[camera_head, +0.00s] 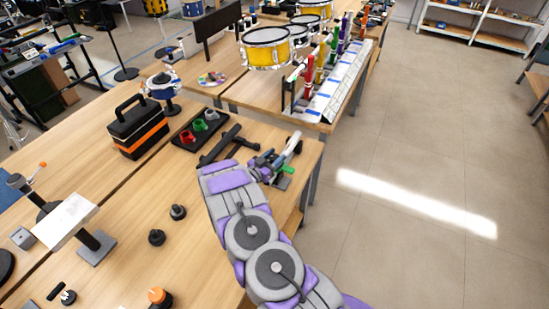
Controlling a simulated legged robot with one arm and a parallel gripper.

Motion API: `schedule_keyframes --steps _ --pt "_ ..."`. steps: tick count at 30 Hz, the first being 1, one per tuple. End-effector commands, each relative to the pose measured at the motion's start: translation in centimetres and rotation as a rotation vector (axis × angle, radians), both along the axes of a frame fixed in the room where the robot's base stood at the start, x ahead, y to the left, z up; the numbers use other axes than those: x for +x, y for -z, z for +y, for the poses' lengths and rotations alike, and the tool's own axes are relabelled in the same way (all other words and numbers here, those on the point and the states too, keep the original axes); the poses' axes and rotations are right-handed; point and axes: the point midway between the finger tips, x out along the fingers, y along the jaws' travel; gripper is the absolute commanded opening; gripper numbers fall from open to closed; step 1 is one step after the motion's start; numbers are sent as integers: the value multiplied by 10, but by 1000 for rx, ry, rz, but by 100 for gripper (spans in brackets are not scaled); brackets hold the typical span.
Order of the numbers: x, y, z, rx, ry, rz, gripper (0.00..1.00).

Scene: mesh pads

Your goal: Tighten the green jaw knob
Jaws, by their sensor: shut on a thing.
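A small grey vise-like device (279,160) stands at the right edge of the near wooden table. A small bright green piece (288,169), which looks like the green jaw knob, shows on its right side. My purple and grey arm reaches up from the bottom of the view. My black gripper (252,147) seems to be at the left side of the device and shut on part of it. The fingertips are small and partly hidden, so I cannot make out the exact contact.
A black tray (184,148) with red, green and grey knobs lies left of my gripper. A black and orange toolbox (136,127) stands farther left. Drums (266,47) are at the back. The floor at right is clear.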

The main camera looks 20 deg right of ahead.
Motion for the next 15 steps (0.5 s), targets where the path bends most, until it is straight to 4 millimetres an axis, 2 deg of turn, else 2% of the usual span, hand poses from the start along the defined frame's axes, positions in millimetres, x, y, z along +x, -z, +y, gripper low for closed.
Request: schedule_keyframes --steps 7,15 --pt "2 0 2 -2 119 -8 18" --pt "2 -2 3 2 158 -5 18"
